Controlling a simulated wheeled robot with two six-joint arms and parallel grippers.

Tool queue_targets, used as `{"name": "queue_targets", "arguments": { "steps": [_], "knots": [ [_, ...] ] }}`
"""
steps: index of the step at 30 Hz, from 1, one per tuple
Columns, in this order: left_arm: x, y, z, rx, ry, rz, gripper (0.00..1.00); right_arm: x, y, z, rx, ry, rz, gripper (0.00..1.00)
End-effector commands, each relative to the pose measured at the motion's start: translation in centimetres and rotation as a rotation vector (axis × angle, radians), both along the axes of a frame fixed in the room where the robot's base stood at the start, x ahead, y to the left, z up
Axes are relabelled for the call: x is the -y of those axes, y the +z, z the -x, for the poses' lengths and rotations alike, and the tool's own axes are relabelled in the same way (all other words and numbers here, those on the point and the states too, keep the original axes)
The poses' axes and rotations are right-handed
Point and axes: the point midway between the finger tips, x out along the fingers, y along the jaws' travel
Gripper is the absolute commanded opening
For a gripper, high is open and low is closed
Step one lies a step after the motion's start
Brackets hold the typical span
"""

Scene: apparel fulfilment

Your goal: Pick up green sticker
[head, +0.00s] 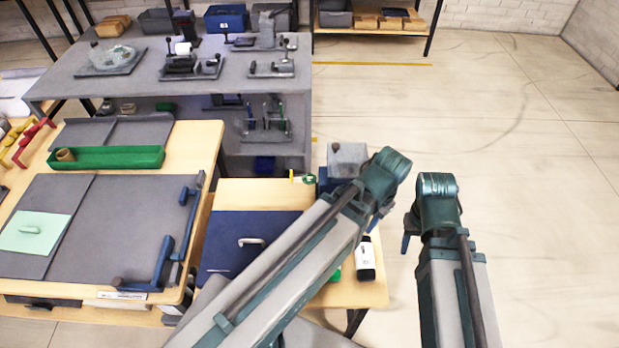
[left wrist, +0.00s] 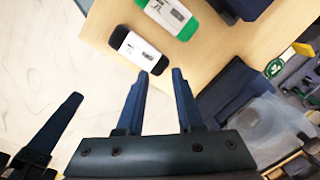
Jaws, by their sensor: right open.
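The green sticker appears to be the white item with green ends (left wrist: 168,14) at the top of the left wrist view, lying on the light wooden table. In the head view only a bit of its green (head: 335,275) shows beside my left arm, which hides the rest. My left gripper (left wrist: 160,75) is open and empty, apart from the sticker, near the table edge. In the head view it shows partly behind its wrist (head: 378,216). My right gripper (head: 407,232) is open, beyond the table's right edge; one finger also shows in the left wrist view (left wrist: 60,125).
A similar white item with black ends (head: 366,260) lies beside the green one. A navy mat (head: 228,230), a grey-topped box (head: 346,158) and a green tape ring (head: 308,179) share the small table. A green tray (head: 120,157) is left. Floor at right is clear.

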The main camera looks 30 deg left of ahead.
Motion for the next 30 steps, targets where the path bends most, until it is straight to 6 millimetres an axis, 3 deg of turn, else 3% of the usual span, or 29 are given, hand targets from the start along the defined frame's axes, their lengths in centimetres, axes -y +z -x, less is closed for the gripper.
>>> {"name": "queue_targets", "arguments": {
  "steps": [1,3,9,15,21,30],
  "knots": [
    [-1.5,1.3,-1.9,-0.001,-0.018,0.012,0.47,0.0,1.4,0.0,0.0,0.0,0.0,0.5],
    [-4.2,2.6,-4.2,-0.002,-0.07,0.029,0.59,0.0,2.6,0.0,0.0,0.0,0.0,0.5],
    [-12.9,5.4,-9.3,0.017,-0.236,0.075,0.95,0.0,5.4,0.0,0.0,0.001,0.0,0.5],
    [-17.8,5.5,-12.0,-0.001,-0.499,0.088,0.95,0.0,5.6,0.0,0.0,0.001,0.0,0.5],
    [-21.7,5.9,-13.4,-0.01,-0.683,0.096,0.95,0.0,6.0,0.0,0.0,0.001,0.0,0.5],
    [-22.7,5.9,-13.6,-0.013,-0.745,0.098,0.95,0.0,5.9,0.0,0.0,0.001,0.0,0.5]
  ]
}}
